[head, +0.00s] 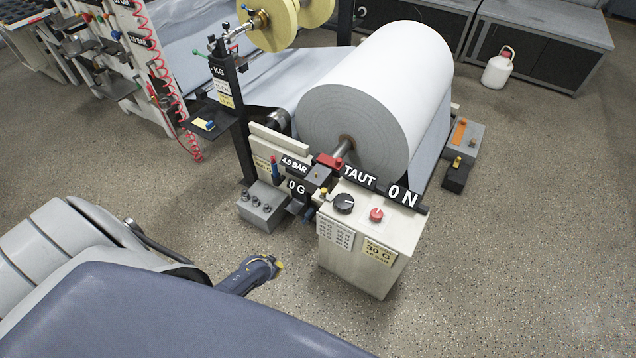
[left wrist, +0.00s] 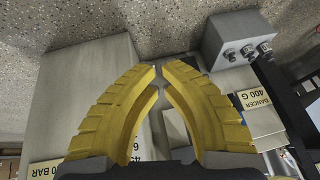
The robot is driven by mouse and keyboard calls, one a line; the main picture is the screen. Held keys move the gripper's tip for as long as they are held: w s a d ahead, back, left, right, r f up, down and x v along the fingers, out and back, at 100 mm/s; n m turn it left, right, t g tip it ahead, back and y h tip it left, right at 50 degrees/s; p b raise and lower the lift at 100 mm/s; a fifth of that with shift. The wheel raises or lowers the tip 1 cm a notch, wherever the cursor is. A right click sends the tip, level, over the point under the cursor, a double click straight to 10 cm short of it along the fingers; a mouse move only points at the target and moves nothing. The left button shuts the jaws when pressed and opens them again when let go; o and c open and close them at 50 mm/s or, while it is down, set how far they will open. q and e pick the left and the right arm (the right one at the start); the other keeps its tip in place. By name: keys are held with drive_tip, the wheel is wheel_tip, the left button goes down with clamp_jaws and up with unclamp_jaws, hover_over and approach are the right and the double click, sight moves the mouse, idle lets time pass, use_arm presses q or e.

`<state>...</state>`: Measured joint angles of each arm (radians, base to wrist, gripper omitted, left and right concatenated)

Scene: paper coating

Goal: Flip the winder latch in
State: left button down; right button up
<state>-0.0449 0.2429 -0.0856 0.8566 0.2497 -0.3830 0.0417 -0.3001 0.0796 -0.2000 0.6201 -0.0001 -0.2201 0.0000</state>
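The winder (head: 385,105) carries a large white paper roll on a steel shaft (head: 343,148). A red block (head: 329,161) sits by the shaft's near end, above a dark bracket; it looks like the latch, but its exact position is hard to tell. My left gripper (head: 277,264) is low in front of the winder, left of the control box (head: 365,245) and apart from the red block. In the left wrist view its yellow fingers (left wrist: 160,68) have their tips almost together, with nothing seen between them. My right gripper is out of view.
The control box top has a black knob (head: 344,203) and a red button (head: 376,215). A grey box with connectors (head: 262,207) stands left of it and also shows in the left wrist view (left wrist: 238,40). A dark post (head: 238,120) rises behind.

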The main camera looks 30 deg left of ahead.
use_arm(q)
drive_tip(key=w+a+r+n+t, duration=0.1)
drive_tip(key=w+a+r, duration=0.2)
drive_tip(key=w+r, duration=0.35)
drive_tip(key=w+a+r+n, duration=0.1)
drive_tip(key=w+a+r, duration=0.2)
drive_tip(key=w+r, duration=0.3)
drive_tip(key=w+r+n+t+h, duration=0.1)
drive_tip(key=w+r+h, duration=0.1)
drive_tip(key=w+r, duration=0.55)
drive_tip(key=w+r+n+h, duration=0.1)
drive_tip(key=w+r, duration=0.3)
drive_tip(key=r, duration=0.6)
drive_tip(key=g+h, duration=0.1)
drive_tip(key=h, duration=0.1)
approach(327, 194)
drive_tip(key=w+a+f, duration=0.3)
drive_tip(key=f, duration=0.1)
drive_tip(key=shift+w+d+r+n, duration=0.15)
drive_tip(key=shift+w+d+n, duration=0.2)
drive_tip(key=shift+d, duration=0.5)
drive_tip(key=shift+w, duration=0.1)
drive_tip(key=shift+w+d, duration=0.1)
drive_tip(key=shift+d, duration=0.9)
